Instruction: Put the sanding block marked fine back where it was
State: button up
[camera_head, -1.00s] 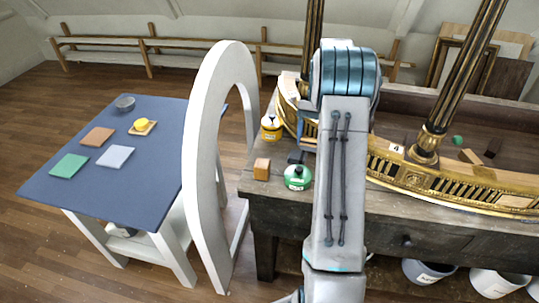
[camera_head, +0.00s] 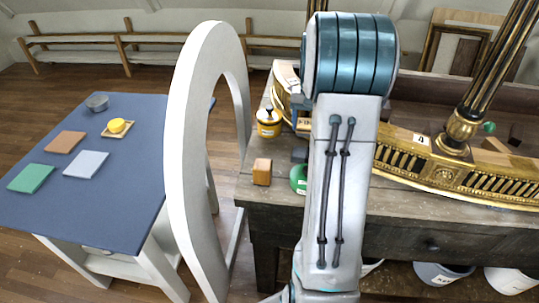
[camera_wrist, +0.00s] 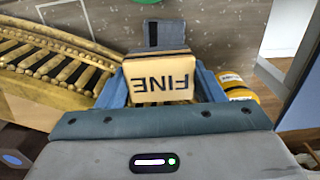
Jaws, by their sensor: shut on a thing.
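The sanding block marked FINE (camera_wrist: 158,82) is cream-coloured with a dark layer at its far edge. In the wrist view it sits between the two blue fingers of my gripper (camera_wrist: 161,88), which is shut on it. The lettering appears upside down. A dark grey block-like piece (camera_wrist: 167,33) lies just beyond it; I cannot tell whether they touch.
A white arch (camera_head: 185,150) stands between the blue table (camera_head: 120,215) and the dark workbench (camera_head: 275,200). On the bench are a gilt rail (camera_head: 440,170), a yellow jar (camera_head: 268,124), a wooden block (camera_head: 262,171) and a partly hidden green jar (camera_head: 298,179). Coloured pads lie on the blue table.

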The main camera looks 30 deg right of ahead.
jog(key=p, duration=0.2)
send_over(271, 156)
notch_tip(271, 156, down, 6)
jog(key=shift+f, duration=0.15)
notch_tip(271, 156, down, 4)
jog(key=shift+f, duration=0.1)
jog(key=o, duration=0.9)
